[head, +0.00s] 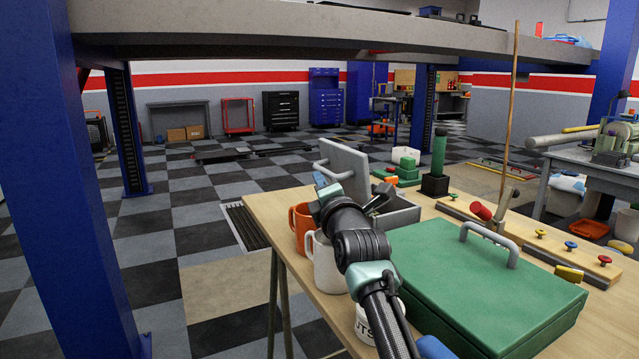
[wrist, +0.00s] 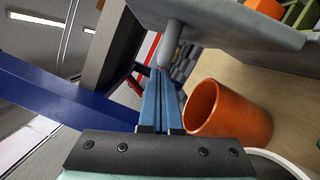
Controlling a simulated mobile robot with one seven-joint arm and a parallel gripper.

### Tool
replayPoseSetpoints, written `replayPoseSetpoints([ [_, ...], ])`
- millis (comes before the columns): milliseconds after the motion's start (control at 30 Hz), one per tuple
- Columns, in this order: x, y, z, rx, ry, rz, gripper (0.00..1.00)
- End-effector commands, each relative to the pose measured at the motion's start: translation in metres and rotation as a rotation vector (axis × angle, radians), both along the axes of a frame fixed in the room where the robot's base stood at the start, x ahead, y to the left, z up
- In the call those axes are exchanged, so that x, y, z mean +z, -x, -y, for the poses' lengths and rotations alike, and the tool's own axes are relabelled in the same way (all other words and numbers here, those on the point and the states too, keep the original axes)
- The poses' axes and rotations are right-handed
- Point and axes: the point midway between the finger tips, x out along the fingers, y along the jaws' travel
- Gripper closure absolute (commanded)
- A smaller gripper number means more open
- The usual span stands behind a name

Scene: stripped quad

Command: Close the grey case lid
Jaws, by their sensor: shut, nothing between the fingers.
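The grey case (head: 402,215) sits on the wooden table behind my arm, its lid (head: 345,160) standing up, tilted open. A bar handle (head: 322,168) is on the lid's left face. In the wrist view the lid (wrist: 225,22) spans the top, with its handle (wrist: 172,45) just beyond the fingertips. My gripper (head: 320,180) is beside the handle side of the lid. Its blue fingers (wrist: 160,75) are together and empty. Whether they touch the handle I cannot tell. My arm hides part of the case's front.
An orange mug (head: 301,222) stands close below my gripper, with a white mug (head: 325,262) nearer. A closed green case (head: 490,285) fills the table's near right. Green blocks (head: 405,170) and a dark holder (head: 435,186) stand behind the grey case. Left of the table is open floor.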

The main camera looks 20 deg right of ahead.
Motion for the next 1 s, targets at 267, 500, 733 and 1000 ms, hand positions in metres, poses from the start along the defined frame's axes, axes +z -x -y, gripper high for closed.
replayPoseSetpoints([
  [267, 0.005, -0.001, 0.003, 0.000, -0.046, -0.009, 1.00],
  [500, 0.007, -0.001, 0.006, 0.000, -0.079, -0.016, 1.00],
  [733, 0.012, -0.002, 0.009, -0.001, -0.124, -0.024, 1.00],
  [1000, 0.025, -0.004, 0.021, -0.002, -0.265, -0.049, 1.00],
])
